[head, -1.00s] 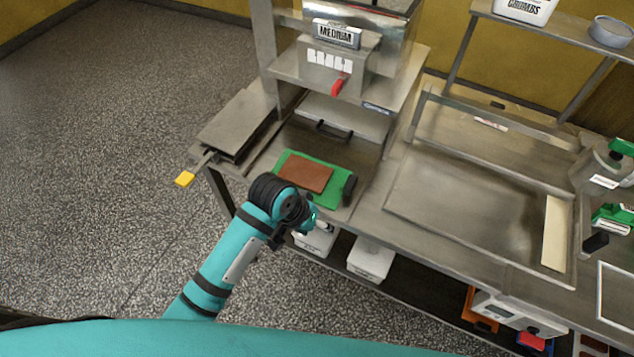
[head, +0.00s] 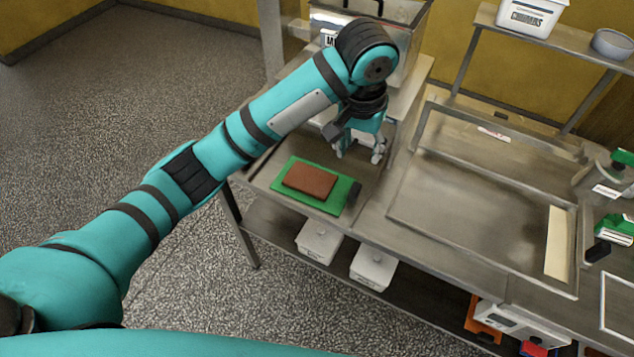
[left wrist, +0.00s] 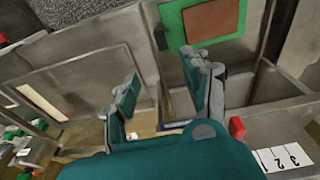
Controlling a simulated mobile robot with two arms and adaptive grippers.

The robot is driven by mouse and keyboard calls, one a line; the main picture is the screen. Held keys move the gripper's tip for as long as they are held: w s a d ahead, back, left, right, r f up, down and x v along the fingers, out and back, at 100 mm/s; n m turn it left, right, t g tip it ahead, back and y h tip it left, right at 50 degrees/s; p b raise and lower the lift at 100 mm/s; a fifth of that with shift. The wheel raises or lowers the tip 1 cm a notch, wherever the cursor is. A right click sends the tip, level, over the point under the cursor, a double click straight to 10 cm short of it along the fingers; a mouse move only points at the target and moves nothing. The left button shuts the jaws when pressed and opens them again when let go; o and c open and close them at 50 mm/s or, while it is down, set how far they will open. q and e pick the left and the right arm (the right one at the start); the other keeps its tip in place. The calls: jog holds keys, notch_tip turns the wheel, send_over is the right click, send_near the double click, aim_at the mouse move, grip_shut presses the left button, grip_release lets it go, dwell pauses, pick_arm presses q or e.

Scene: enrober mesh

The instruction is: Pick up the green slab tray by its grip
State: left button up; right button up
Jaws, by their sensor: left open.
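The green slab tray (head: 340,190) lies flat on the left part of the steel bench, with a brown slab (head: 310,181) on it. Its dark grip (head: 353,195) is at its right end. In the left wrist view the tray (left wrist: 174,28), slab (left wrist: 212,20) and grip (left wrist: 160,38) show at the top. My left gripper (head: 359,155) is open and empty, fingers pointing down, above and behind the grip in the head view. The fingers (left wrist: 161,68) are apart with nothing between them, clear of the tray. My right gripper is not in view.
A steel machine with a hopper (head: 410,15) stands behind the tray, partly hidden by my arm. A large shallow steel tray (head: 470,215) lies to the right. White tubs (head: 372,268) stand on the lower shelf. A red knob (left wrist: 237,127) is close by my gripper in the wrist view.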

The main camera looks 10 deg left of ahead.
pick_arm(q)
jog(key=p, duration=0.2)
send_over(355, 189)
notch_tip(355, 189, down, 11)
jog(key=shift+s+f, duration=0.15)
jog(key=shift+f, duration=0.05)
jog(key=shift+f+p, duration=0.55)
notch_tip(355, 189, down, 4)
jog(key=shift+r+p, duration=0.2)
jog(key=shift+p, duration=0.35)
jog(key=shift+w+f, duration=0.2)
jog(key=shift+f, duration=0.2)
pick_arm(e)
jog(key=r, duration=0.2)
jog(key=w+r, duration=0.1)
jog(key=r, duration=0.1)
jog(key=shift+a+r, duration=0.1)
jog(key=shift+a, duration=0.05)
pick_arm(q)
jog(key=shift+c, duration=0.3)
jog(key=c, duration=0.9)
grip_shut()
jog(key=shift+r, duration=0.15)
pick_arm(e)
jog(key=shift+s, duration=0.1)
